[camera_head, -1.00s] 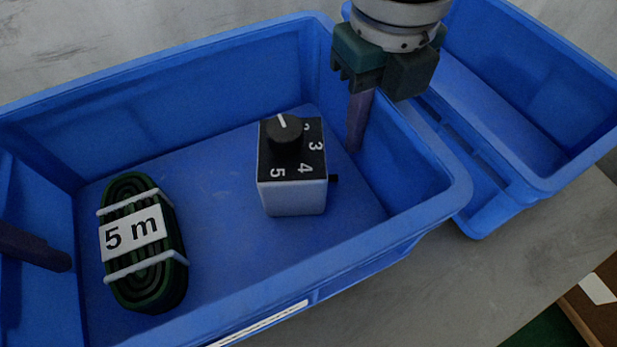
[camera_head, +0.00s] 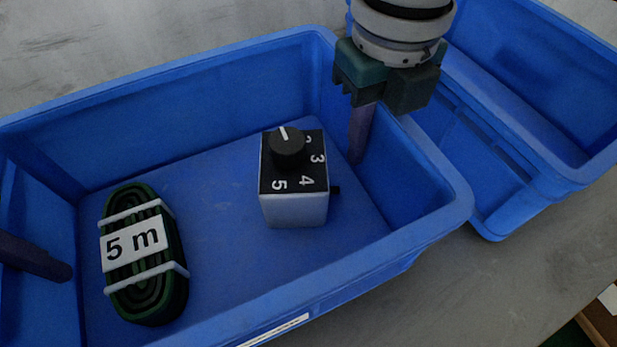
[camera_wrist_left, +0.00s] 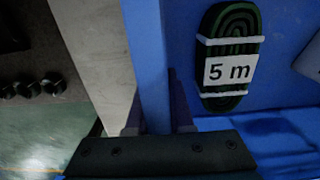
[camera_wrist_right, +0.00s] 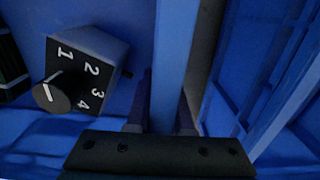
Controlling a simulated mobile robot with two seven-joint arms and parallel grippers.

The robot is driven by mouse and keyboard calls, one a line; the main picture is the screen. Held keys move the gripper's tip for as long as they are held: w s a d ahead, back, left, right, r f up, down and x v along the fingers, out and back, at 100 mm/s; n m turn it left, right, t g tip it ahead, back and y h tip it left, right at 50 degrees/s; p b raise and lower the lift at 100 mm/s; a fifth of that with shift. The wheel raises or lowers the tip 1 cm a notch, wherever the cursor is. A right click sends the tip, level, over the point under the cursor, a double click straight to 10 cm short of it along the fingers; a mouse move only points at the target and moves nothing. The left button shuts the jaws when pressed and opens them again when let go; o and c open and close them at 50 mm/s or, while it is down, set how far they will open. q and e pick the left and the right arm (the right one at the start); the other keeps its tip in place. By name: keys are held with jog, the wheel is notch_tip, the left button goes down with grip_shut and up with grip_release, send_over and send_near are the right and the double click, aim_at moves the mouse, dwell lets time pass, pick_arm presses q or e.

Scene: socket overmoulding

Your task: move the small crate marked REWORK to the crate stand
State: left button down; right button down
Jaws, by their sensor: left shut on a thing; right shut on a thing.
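The small blue crate (camera_head: 440,205) holds a wound green cable marked "5 m" (camera_head: 135,245) and a box with a black dial (camera_head: 295,205). A white label strip (camera_head: 275,330) shows on its near side, but its writing cannot be read. My left gripper (camera_wrist_left: 157,115) is shut on the crate's left end wall; in the head view only one of its fingers (camera_head: 35,258) shows, inside the crate. My right gripper (camera_wrist_right: 165,110) is shut on the right end wall, with one finger (camera_head: 361,132) inside the crate in the head view.
A second blue crate (camera_head: 490,205) stands close by on the right, its visible inside empty. A grey surface (camera_head: 480,290) lies below and behind. A brown box-like thing (camera_head: 603,322) is cut off at the lower right. Dark round knobs (camera_wrist_left: 30,89) show in the left wrist view.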

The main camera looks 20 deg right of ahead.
pick_arm(q)
jog(key=shift+f+b, duration=0.3)
jog(key=shift+f, duration=0.25)
pick_arm(e)
jog(key=shift+f, duration=0.55)
pick_arm(q)
jog(key=c, duration=0.8)
grip_release()
jog(key=shift+r, duration=0.15)
pick_arm(e)
jog(key=c, duration=0.8)
grip_release()
jog(key=shift+r, duration=0.15)
pick_arm(q)
jog(key=shift+r, duration=0.1)
notch_tip(320, 180, up, 11)
jog(key=shift+w+f, duration=0.1)
jog(key=shift+f, duration=0.05)
jog(key=shift+r, duration=0.55)
pick_arm(e)
jog(key=shift+r, duration=0.2)
notch_tip(320, 180, up, 12)
jog(key=shift+f, duration=0.15)
